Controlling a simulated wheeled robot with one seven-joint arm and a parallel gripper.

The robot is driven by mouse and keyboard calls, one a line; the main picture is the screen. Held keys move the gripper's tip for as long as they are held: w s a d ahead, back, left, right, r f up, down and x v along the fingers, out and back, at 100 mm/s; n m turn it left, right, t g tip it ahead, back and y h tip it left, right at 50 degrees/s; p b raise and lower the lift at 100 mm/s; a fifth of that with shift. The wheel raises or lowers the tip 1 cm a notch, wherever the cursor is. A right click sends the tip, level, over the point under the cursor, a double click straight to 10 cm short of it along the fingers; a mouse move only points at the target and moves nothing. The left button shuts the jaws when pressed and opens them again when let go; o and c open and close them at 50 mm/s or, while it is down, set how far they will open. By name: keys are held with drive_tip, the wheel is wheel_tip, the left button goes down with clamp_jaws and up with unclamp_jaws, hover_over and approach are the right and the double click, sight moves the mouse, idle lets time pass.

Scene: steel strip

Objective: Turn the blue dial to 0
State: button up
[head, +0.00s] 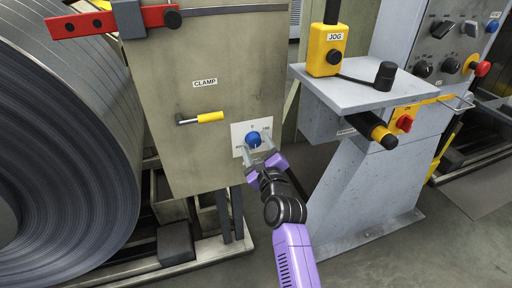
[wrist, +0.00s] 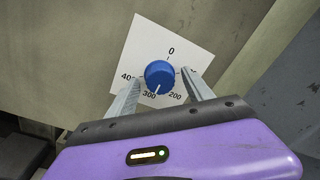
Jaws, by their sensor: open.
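The blue dial (head: 253,139) sits on a white scale plate (head: 238,131) on the beige cabinet's front. In the wrist view the dial (wrist: 159,75) shows a small white mark at its lower edge, pointing down close to 300. The 0 is at the top of the scale, 200 at lower right; the labels at left and right are partly hidden by my fingers. My gripper (wrist: 160,82) is open, with one finger on each side of the dial. I cannot tell whether the fingers touch it. In the head view my gripper (head: 258,153) reaches it from below right.
A yellow-handled lever (head: 208,117) under the CLAMP label is left of the dial. A large steel coil (head: 70,130) fills the left. At right, a grey console shelf (head: 355,92) carries a yellow JOG box (head: 327,50). Open floor (head: 365,260) lies in front.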

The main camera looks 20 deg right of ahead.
clamp_jaws()
